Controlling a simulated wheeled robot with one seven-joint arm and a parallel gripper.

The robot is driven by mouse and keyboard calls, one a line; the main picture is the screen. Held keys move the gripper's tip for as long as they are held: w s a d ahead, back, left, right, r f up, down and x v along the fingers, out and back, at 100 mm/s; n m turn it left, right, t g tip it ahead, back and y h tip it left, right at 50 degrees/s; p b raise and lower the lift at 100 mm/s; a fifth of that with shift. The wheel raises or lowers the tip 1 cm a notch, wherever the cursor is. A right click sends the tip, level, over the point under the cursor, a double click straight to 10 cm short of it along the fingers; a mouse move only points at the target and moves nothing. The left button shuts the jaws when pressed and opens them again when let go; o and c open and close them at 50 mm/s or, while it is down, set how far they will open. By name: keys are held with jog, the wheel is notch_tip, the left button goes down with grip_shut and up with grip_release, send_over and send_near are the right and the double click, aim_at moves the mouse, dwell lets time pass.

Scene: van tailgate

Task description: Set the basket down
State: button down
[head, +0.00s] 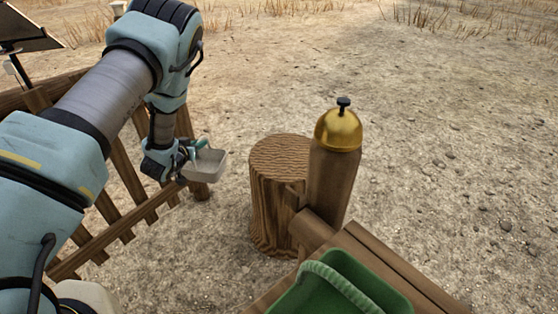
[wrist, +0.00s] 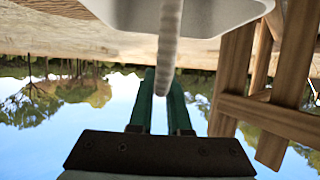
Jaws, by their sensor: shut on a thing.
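A pale grey basket (head: 207,163) hangs from my gripper (head: 188,150) in the head view, in the air left of the tree stump. In the wrist view, which is upside down, the green fingers are shut on the basket's ribbed handle (wrist: 170,40). The basket's pale body (wrist: 215,15) fills the top of that view. Its inside is mostly hidden. I see no surface touching it from below.
A wooden stump (head: 272,195) stands right of my gripper. Beside it, a post carries a brass bell (head: 339,130). A green basket (head: 345,290) sits on a wooden surface (head: 350,238) at the bottom. A wooden fence (head: 125,190) stands at left. Open dirt lies beyond.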

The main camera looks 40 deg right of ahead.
jog(key=s+d+r+m+g+h+b, duration=0.1)
jog(key=s+d+r+m+g+b, duration=0.2)
jog(key=d, duration=0.5)
jog(key=s+d+r+m+g+h, duration=0.1)
jog(key=s+d+m+g, duration=0.15)
jog(key=s+d, duration=0.45)
jog(key=s+d+r+m+g+h+b, duration=0.1)
jog(key=s+d+r+m+g+b, duration=0.15)
jog(key=d, duration=0.75)
notch_tip(320, 180, down, 10)
jog(key=d+p, duration=0.1)
jog(key=shift+f+g+p, duration=0.15)
jog(key=shift+g+p, duration=0.2)
jog(key=shift+g, duration=0.05)
jog(key=shift+d, duration=0.1)
jog(key=shift+f, duration=0.15)
jog(key=c, duration=0.9)
grip_release()
jog(key=shift+y, duration=0.3)
jog(key=shift+o, duration=0.2)
